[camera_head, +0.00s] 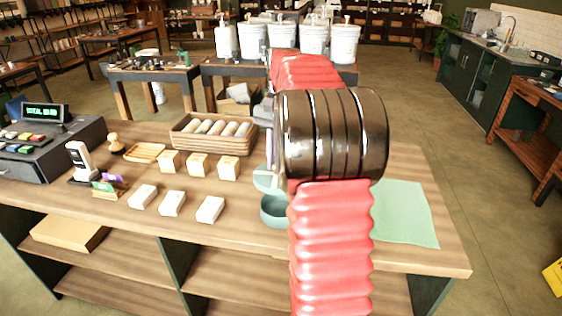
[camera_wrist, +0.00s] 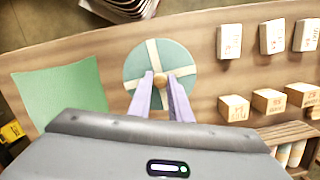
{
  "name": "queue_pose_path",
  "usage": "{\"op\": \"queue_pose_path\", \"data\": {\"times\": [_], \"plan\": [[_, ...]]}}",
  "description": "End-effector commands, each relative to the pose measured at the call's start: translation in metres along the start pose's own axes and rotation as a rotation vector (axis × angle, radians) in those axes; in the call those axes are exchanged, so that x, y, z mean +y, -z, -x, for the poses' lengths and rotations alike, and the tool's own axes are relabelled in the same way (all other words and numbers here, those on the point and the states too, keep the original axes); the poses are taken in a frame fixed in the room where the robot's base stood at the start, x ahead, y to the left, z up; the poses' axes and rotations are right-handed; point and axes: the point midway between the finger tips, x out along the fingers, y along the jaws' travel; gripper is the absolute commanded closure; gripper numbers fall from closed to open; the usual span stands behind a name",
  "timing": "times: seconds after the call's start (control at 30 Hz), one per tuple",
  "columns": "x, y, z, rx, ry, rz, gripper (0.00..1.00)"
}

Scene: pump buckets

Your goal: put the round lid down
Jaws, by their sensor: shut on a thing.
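The round lid (camera_wrist: 143,66) is teal with a pale cross and a wooden knob (camera_wrist: 160,81). My gripper (camera_wrist: 159,79) is shut on the knob, with its two pale purple fingers on either side of it. In the head view the lid (camera_head: 264,180) shows as a teal patch, partly hidden by my red arm. A teal bowl (camera_head: 273,212) stands on the counter just below it in the picture, also partly hidden. The lid looks raised, with a gap above the bowl. In the wrist view the lid covers what lies under it.
The wooden counter (camera_head: 240,225) holds several white boxes (camera_head: 172,203) left of the bowl. A wooden tray of rolls (camera_head: 213,134) stands behind them. A flat green mat (camera_head: 405,213) lies bare to the right. A cash register (camera_head: 48,150) is at far left.

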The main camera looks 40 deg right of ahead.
Motion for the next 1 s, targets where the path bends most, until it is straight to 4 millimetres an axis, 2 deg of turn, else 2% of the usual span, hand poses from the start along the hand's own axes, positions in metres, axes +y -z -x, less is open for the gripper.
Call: {"op": "queue_pose_path", "data": {"times": [0.17, 0.37, 0.57, 0.8, 1.0], "plan": [[-0.041, -0.018, -0.005, 0.000, -0.017, 0.117, 1.00], [-0.104, -0.055, -0.015, 0.001, -0.047, 0.312, 1.00], [-0.165, -0.103, -0.027, 0.002, -0.077, 0.511, 1.00], [-0.228, -0.172, -0.044, 0.000, -0.111, 0.747, 1.00], [-0.259, -0.217, -0.055, 0.000, -0.133, 0.886, 1.00]]}}
